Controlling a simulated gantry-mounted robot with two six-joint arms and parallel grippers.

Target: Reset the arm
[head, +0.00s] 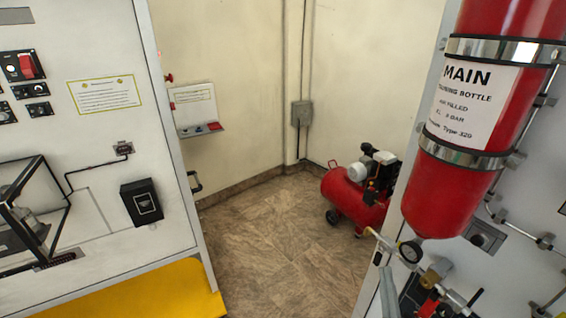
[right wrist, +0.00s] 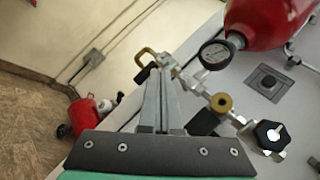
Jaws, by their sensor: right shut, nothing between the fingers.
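My right gripper (head: 386,275) shows at the bottom of the head view as narrow grey fingers, below and left of the pressure gauge. In the right wrist view its two long grey fingers (right wrist: 162,76) lie together, shut and empty, pointing toward the wall and the brass fitting. The round gauge (head: 411,251) sits under the red main bottle (head: 458,130), with brass valve parts (head: 436,272) beside it. In the wrist view the gauge (right wrist: 215,54) is right of the fingertips; whether they touch any pipework is unclear. My left gripper is not in view.
A white control panel (head: 100,98) with a red switch and a black box (head: 142,202) stands at left, above a yellow base (head: 150,293). A red compressor (head: 352,195) stands on the brown tiled floor (head: 275,235). Floor between the panels is clear.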

